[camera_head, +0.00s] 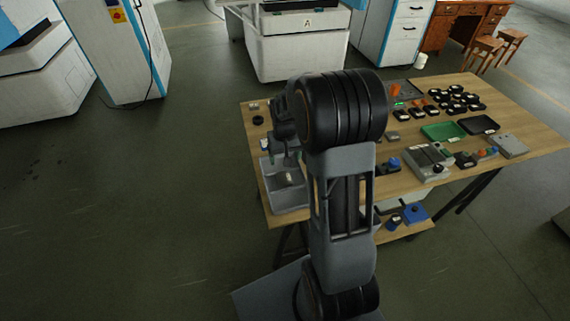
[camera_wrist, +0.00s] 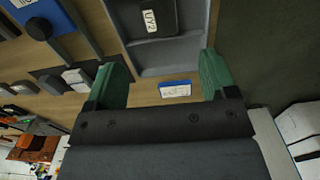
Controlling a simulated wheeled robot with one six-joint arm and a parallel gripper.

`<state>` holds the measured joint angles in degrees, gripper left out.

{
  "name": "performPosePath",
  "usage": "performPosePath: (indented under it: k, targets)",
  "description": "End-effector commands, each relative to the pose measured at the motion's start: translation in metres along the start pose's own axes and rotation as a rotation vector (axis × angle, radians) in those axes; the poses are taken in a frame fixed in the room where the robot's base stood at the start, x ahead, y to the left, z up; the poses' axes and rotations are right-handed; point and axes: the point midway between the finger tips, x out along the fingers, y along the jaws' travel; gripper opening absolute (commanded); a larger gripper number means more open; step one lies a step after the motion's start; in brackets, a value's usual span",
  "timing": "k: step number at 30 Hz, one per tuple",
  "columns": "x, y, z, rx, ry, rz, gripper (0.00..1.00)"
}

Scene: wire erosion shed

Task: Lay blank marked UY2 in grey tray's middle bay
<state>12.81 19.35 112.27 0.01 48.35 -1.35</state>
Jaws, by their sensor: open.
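The grey tray (camera_wrist: 178,60) lies on the wooden table, beyond my fingertips in the wrist view. A dark blank (camera_wrist: 165,22) with a white label reading UY2 lies in it, past a divider from the empty bay nearest my fingers. The far end of the blank and tray is cut off, so I cannot tell for sure which bay this is. My gripper (camera_wrist: 160,68) is open, its green fingers apart with no blank between them. In the head view my gripper (camera_head: 274,150) is over the grey tray (camera_head: 290,205), partly hidden by my arm.
A blue-and-white label card (camera_wrist: 175,89) lies by the tray's edge. The table (camera_head: 480,95) holds several dark blanks (camera_head: 455,100), a green tray (camera_head: 443,131), a black tray (camera_head: 477,124) and a grey fixture (camera_head: 428,160) to the right. Floor left of the table is clear.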

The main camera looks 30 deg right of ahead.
Motion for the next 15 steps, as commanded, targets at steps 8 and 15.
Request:
performPosePath:
  k: [8, 15]
  targets:
    - [-0.060, -0.025, 0.039, -0.057, 0.088, -0.002, 0.78]
    - [-0.108, -0.051, 0.112, -0.138, 0.211, -0.015, 0.78]
